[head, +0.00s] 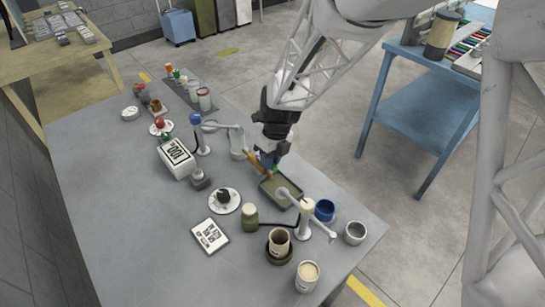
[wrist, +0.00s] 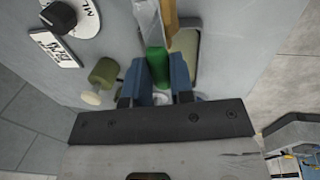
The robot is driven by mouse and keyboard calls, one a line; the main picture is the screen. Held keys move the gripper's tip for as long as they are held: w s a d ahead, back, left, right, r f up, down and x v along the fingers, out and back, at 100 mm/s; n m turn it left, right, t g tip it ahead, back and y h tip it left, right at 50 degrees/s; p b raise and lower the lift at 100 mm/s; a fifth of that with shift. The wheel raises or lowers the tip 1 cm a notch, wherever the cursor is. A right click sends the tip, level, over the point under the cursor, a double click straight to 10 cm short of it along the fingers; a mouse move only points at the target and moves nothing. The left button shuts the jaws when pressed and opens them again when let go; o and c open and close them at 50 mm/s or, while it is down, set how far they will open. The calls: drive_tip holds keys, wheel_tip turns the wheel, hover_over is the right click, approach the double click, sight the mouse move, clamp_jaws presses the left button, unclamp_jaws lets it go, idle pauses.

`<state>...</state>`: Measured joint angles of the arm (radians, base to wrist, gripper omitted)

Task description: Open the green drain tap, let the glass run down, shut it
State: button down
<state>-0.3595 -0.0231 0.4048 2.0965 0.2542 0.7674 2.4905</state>
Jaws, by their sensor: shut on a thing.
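My gripper (head: 274,152) reaches down over the middle of the bench. In the wrist view its two blue fingers (wrist: 162,84) are closed on a green piece (wrist: 156,62), which looks like the green tap's handle. A brass-coloured part (head: 262,168) shows just beyond the fingers, also in the wrist view (wrist: 169,14). An olive tray (head: 268,190) with a dull fill lies just below and beside it. The tap's body is mostly hidden by my gripper, and I cannot tell whether it is open. I cannot make out the glass or its level.
A white dial (head: 224,201), a label card (head: 210,236) and a counter box (head: 175,158) stand left. The bench's left front (head: 130,220) is clear.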

drive_tip(key=shift+s+a+m, duration=0.1)
drive_tip(key=shift+m, duration=0.2)
drive_tip(key=c, duration=1)
unclamp_jaws()
wheel_tip(320, 180, up, 8)
drive_tip(key=w+d, duration=0.1)
drive_tip(key=shift+f, duration=0.15)
drive_tip(key=shift+d, duration=0.1)
drive_tip(key=s+d+r+n+t, duration=0.2)
drive_tip(key=s+d+r+n, duration=0.8)
drive_tip(key=d+n, duration=0.3)
drive_tip(key=s+d+r+n+t+h, duration=0.1)
drive_tip(key=s+d+r+n, duration=0.1)
drive_tip(key=s+d+n, duration=0.2)
drive_tip(key=s+d+r+n+t, duration=0.1)
drive_tip(key=s+d+r+n, duration=0.1)
drive_tip(key=s+d+n, duration=0.3)
drive_tip(key=s+n, duration=0.4)
drive_tip(key=n, duration=0.1)
drive_tip(key=shift+s+d+h, duration=0.2)
drive_tip(key=shift+s+h, duration=0.15)
drive_tip(key=shift+h, duration=0.05)
